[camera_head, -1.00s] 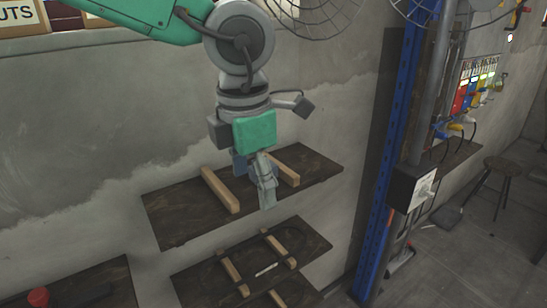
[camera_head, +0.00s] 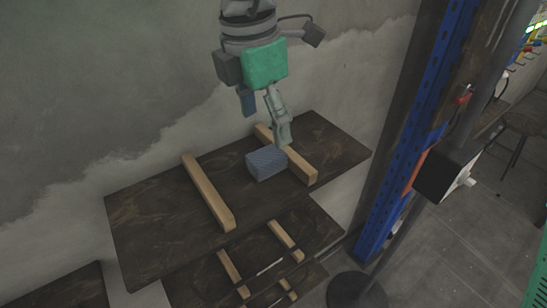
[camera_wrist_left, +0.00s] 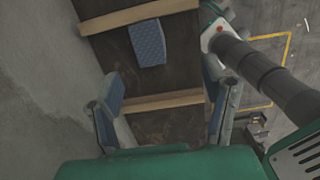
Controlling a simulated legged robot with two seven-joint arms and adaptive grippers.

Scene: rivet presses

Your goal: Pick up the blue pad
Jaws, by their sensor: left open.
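The blue pad (camera_head: 266,163) is a small, textured blue-grey block. It lies on the dark upper shelf (camera_head: 150,215), between two wooden strips and close to the right-hand one. The left wrist view also shows the pad (camera_wrist_left: 148,42), beyond the fingertips and clear of them. My left gripper (camera_head: 265,125) is open and empty, pointing down above the shelf. Its fingers also show in the left wrist view (camera_wrist_left: 161,76), spread wide with blue inner faces. My right gripper does not show.
Wooden strips (camera_head: 209,192) and (camera_head: 286,154) run across the shelf. A lower shelf (camera_head: 200,275) with more strips is below. A blue upright post (camera_head: 400,160) and a dark pole with a box (camera_head: 447,172) stand at the right. A concrete wall is behind.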

